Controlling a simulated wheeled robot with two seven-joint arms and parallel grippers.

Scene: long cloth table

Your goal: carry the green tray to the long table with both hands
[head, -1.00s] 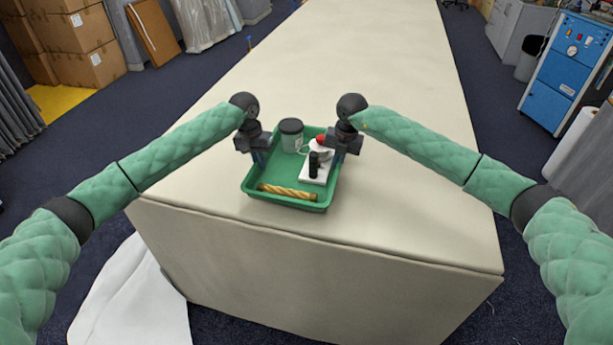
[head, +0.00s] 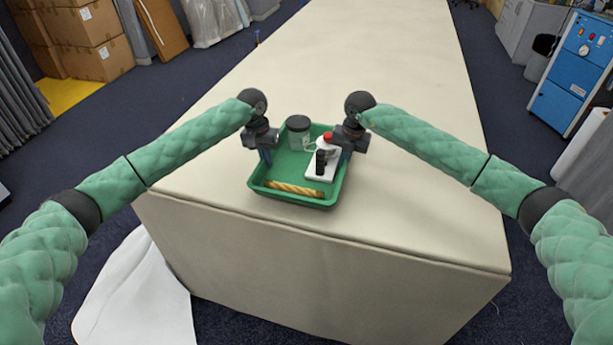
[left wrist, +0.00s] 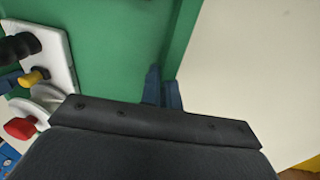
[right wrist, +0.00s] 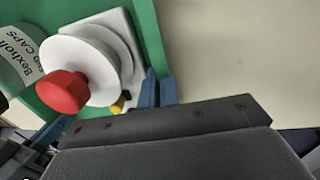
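The green tray (head: 299,199) is over the near end of the long table (head: 400,215), looks level, and I cannot tell whether its bottom touches the cloth. It holds a grey jar with a dark lid (head: 298,132), a white device with a red knob and a black part (head: 322,172), and a twisted yellow-brown rod (head: 295,189) along the front. My left gripper (head: 266,156) is shut on the tray's left wall; its blue fingers (left wrist: 163,90) pinch the rim. My right gripper (head: 346,153) is shut on the right wall, with its fingers (right wrist: 158,90) on either side.
The table top is bare beyond the tray. Cardboard boxes (head: 85,25) stand at the far left and a blue cabinet (head: 575,70) at the far right. A white cloth (head: 140,290) lies on the floor by the table's near left corner.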

